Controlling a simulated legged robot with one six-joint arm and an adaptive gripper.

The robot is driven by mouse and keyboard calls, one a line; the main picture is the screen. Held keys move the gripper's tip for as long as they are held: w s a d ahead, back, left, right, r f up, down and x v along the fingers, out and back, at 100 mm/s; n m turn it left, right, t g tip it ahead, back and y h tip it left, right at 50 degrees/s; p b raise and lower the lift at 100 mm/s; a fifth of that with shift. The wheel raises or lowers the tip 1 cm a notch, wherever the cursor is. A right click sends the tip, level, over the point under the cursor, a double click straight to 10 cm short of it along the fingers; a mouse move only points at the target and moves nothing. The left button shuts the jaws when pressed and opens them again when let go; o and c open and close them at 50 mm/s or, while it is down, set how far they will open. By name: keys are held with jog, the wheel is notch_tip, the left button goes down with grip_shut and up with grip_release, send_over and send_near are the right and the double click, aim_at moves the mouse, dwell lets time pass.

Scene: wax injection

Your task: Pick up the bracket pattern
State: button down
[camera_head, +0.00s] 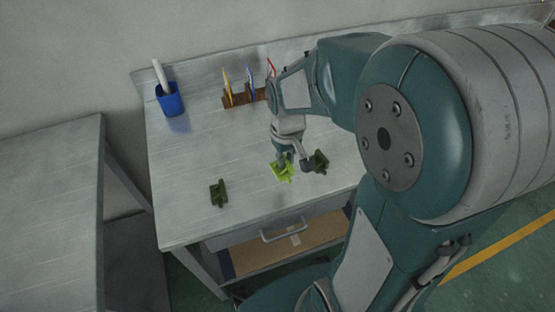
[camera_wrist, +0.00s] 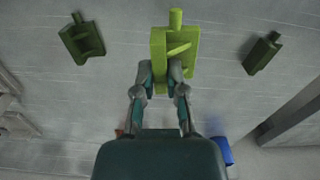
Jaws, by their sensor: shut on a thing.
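The bright green bracket pattern (camera_head: 283,172) is on or just above the front part of the grey workbench. In the wrist view this pattern (camera_wrist: 176,48) shows a stub at one end and a cross rib. My gripper (camera_head: 285,158) is shut on it, with one finger at each side of its near end (camera_wrist: 161,78). I cannot tell whether it touches the bench. Two dark green parts of similar shape lie apart from it, one at left (camera_head: 218,192) and one close by at right (camera_head: 319,162).
A blue cup (camera_head: 171,102) with a white roll stands at the back left. A brown rack (camera_head: 240,99) with upright tools stands at the back behind my arm. The bench (camera_head: 180,215) has free room at left. A drawer handle (camera_head: 283,230) juts from its front.

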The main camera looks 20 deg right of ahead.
jog(key=s+d+r, duration=0.5)
jog(key=s, duration=0.3)
jog(key=shift+s+r, duration=0.15)
jog(key=shift+s, duration=0.25)
jog(key=shift+w, duration=0.1)
dwell(0.8)
